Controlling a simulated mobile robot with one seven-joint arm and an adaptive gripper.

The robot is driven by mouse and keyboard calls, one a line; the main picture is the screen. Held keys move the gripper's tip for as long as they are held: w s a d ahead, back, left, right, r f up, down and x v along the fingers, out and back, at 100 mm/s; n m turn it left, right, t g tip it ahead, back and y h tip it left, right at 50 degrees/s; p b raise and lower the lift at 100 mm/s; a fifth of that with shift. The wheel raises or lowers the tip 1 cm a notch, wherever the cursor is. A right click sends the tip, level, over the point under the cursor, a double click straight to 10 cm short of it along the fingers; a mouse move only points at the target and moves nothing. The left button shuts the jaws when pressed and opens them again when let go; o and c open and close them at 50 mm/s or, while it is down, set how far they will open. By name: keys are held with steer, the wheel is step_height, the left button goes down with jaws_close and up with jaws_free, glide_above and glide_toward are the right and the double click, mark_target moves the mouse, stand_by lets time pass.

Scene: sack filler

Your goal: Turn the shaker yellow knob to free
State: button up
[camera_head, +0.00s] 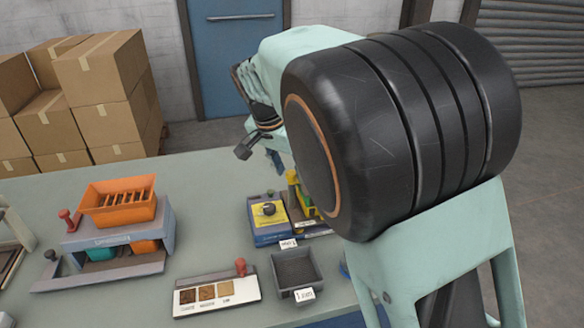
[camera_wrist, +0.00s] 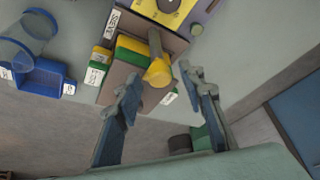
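A yellow cylindrical knob or lever (camera_wrist: 157,66) sticks out from a green, yellow and brown unit (camera_wrist: 130,52) in the wrist view. In the head view the yellow and green unit (camera_head: 300,200) stands near the table's right side, partly hidden behind my arm. My gripper (camera_wrist: 160,84) is open, its two fingers apart. In the wrist view the knob's end appears between and beyond the fingertips; I see no contact. In the head view my gripper (camera_head: 258,155) is above and behind the unit, and partly hidden. The knob's setting cannot be read.
A blue box with yellow panel and black knob (camera_head: 268,211) stands beside the unit. A dark tray (camera_head: 296,270), a sample board with red knob (camera_head: 215,292) and an orange hopper machine (camera_head: 120,205) share the table. Boxes (camera_head: 100,75) stand behind. The left rear table is clear.

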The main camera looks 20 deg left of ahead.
jaws_close()
steer(key=shift+n, duration=0.3)
steer(key=n, duration=0.1)
steer(key=n+y+b, duration=0.1)
steer(key=n, duration=0.1)
steer(key=shift+d+y, duration=0.2)
steer(key=shift+y, duration=0.1)
steer(key=n, duration=0.2)
steer(key=n+y, duration=0.1)
steer(key=n, duration=0.2)
steer(key=shift+w+d+y, duration=0.1)
steer(key=shift+y, duration=0.2)
steer(key=n, duration=0.2)
steer(key=n+g+y+p, duration=0.1)
steer(key=n, duration=0.2)
steer(key=shift+w+g+y, duration=0.1)
steer(key=shift+g+y, duration=0.2)
steer(key=shift+n+g+p, duration=0.7)
steer(key=shift+n+g, duration=0.1)
steer(key=shift+n, duration=1.3)
steer(key=shift+y, duration=0.3)
